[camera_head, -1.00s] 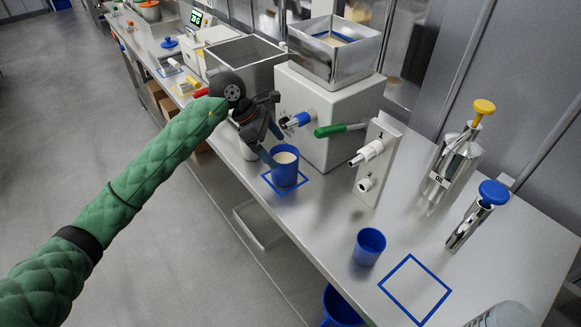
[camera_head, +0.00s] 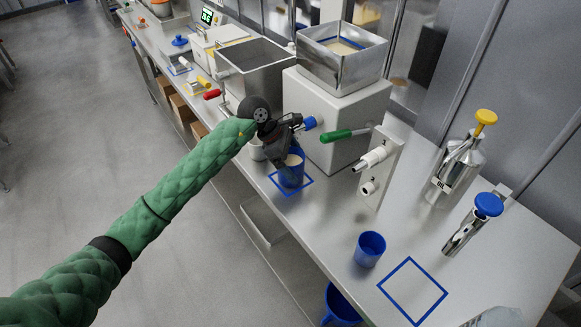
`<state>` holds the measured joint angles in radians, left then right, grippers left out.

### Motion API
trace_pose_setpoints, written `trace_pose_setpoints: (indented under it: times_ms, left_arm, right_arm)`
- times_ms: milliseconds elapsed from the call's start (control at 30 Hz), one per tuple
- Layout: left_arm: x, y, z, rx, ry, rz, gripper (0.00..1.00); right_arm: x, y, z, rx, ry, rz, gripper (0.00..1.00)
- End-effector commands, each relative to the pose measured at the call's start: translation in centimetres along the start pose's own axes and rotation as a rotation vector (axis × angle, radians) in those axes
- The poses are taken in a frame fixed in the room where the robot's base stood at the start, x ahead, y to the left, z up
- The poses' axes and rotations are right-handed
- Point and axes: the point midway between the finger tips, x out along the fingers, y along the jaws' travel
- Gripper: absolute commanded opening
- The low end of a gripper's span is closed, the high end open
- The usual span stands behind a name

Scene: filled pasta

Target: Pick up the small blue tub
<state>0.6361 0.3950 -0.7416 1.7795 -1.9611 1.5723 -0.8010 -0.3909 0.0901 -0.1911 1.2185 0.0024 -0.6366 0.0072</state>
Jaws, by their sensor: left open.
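A second small blue tub (camera_head: 369,250), seemingly empty, stands upright farther right on the counter, apart from the gripper. My right gripper is not in view.
The white machine (camera_head: 330,118) with a green-handled lever (camera_head: 338,136) stands close behind the gripper. A white block with nozzles (camera_head: 378,170) stands to its right. An empty blue square (camera_head: 412,290), two metal dispensers (camera_head: 460,165) (camera_head: 472,224) and a lower blue bucket (camera_head: 341,307) are at right.

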Motion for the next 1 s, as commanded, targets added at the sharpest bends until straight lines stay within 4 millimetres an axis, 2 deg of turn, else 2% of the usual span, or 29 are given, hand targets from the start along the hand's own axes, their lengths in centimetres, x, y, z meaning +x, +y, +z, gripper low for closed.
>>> trace_pose_setpoints:
  times_ms: [267, 500, 600, 900, 1000]
  left_arm:
    - [0.16, 0.0, -0.05, 0.0, 0.001, 0.0, 0.96]
    - [0.14, 0.0, -0.05, 0.0, 0.001, 0.0, 0.49]
    - [0.09, 0.01, -0.01, 0.0, 0.0, 0.001, 0.32]
    - [-0.1, 0.15, -0.18, 0.0, 0.001, 0.002, 0.32]
    - [-0.51, 0.39, -0.5, -0.001, 0.002, 0.003, 0.32]
  right_arm:
    - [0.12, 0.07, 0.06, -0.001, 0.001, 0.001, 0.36]
    - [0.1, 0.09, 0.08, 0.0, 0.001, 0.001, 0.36]
    - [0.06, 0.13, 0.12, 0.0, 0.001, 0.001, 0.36]
    - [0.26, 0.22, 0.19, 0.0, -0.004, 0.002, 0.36]
    - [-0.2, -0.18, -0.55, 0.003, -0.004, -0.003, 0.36]
